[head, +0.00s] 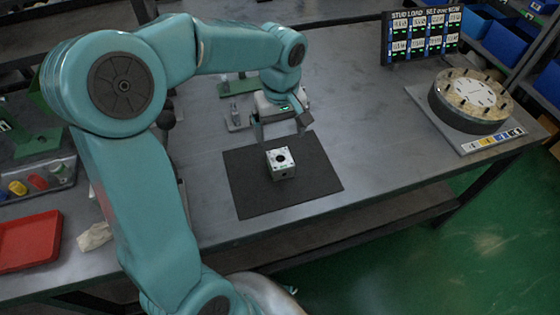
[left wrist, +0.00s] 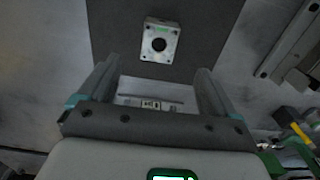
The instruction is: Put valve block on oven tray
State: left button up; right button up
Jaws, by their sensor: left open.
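The valve block (head: 281,163) is a small pale metal cube with a dark round bore on top. It sits upright on a flat dark mat (head: 245,195) on the grey bench. My left gripper (head: 281,136) is open and empty, fingers pointing down, just behind and above the block in the head view. In the left wrist view the block (left wrist: 160,42) lies beyond the open fingertips (left wrist: 157,72), roughly centred between them and apart from both. A red tray (head: 28,242) lies at the far left. I cannot tell which surface is the oven tray. My right gripper is not in view.
A round flange with studs (head: 471,95) stands on a plate at the right, near a stud load board (head: 421,35). Small metal fittings (head: 235,117) stand behind the mat. A pale cloth (head: 95,236) lies near the red tray. Bench right of the mat is clear.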

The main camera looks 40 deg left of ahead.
aim_at(281, 159)
pick_arm(q)
notch_tip(281, 159, down, 7)
jog(key=shift+s+r, duration=0.1)
jog(key=shift+r, duration=0.1)
jog(key=f, duration=0.5)
jog(key=shift+w+a+f, duration=0.15)
jog(key=shift+w+f, duration=0.1)
jog(key=shift+f, duration=0.1)
jog(key=shift+c, duration=0.9)
jog(key=c, duration=1.4)
jog(key=shift+o, duration=0.2)
notch_tip(281, 159, up, 20)
jog(key=p, duration=0.1)
jog(key=w+d+f+m, duration=0.1)
jog(key=d+f+m, duration=0.2)
jog(key=d+f, duration=0.2)
jog(key=w+d+f+m, duration=0.2)
jog(key=d+f+m, duration=0.1)
jog(key=d+f, duration=0.1)
jog(key=w+d+f+m, duration=0.2)
jog(key=d+f+m, duration=0.2)
jog(key=d+f, duration=0.1)
jog(key=shift+d+f, duration=0.3)
jog(key=shift+w+d+f+m, duration=0.15)
jog(key=shift+w+m, duration=0.5)
jog(key=shift+m, duration=0.65)
